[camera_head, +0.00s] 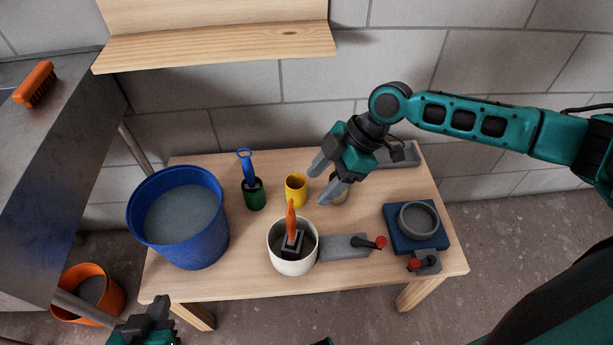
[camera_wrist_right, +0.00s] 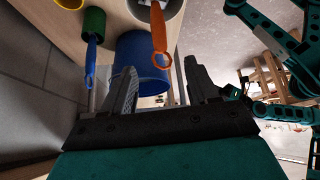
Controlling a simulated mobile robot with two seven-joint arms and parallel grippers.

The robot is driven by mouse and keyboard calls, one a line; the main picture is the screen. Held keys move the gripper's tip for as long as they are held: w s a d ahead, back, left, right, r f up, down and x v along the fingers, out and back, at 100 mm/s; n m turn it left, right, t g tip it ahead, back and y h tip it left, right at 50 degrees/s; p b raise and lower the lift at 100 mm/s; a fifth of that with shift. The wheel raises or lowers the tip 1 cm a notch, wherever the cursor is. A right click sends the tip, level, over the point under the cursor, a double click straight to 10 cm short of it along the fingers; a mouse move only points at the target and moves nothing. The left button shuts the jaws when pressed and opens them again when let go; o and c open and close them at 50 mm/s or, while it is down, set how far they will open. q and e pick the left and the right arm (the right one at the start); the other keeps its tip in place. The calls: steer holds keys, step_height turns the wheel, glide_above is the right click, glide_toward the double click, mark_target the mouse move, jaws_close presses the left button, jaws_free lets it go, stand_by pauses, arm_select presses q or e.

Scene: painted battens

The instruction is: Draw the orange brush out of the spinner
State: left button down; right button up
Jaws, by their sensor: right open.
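The orange brush (camera_head: 291,220) stands handle up in the white spinner pot (camera_head: 308,262), its lower end in a grey square holder inside. In the right wrist view the orange handle (camera_wrist_right: 158,35) with its ringed end shows above the gap between my fingers, and part of the white spinner (camera_wrist_right: 174,8) shows at the top. My right gripper (camera_head: 322,181) is open and empty, above the table, behind and a little right of the brush and apart from it. My left gripper (camera_head: 152,312) is low at the front left, off the table; its jaw opening is unclear.
A large blue bucket (camera_head: 205,255), a green holder with a blue brush (camera_head: 254,198) and a yellow cup (camera_head: 296,190) stand nearby. A grey block with a red knob (camera_head: 345,247) is right of the spinner. A blue base with a grey ring (camera_head: 417,238) is further right.

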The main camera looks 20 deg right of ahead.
mark_target(291, 216)
arm_select(q)
steer(key=shift+w+d+f+b, duration=0.2)
steer(key=shift+d+f+b, duration=0.2)
steer(key=shift+b, duration=0.45)
arm_select(e)
steer(key=x, duration=1.2)
steer(key=shift+a+f, duration=0.15)
steer(key=shift+f, duration=0.25)
arm_select(q)
steer(key=shift+r, duration=0.1)
arm_select(e)
steer(key=shift+w, duration=0.1)
jaws_close()
arm_select(q)
steer(key=shift+r, duration=0.15)
arm_select(e)
steer(key=shift+r, duration=0.2)
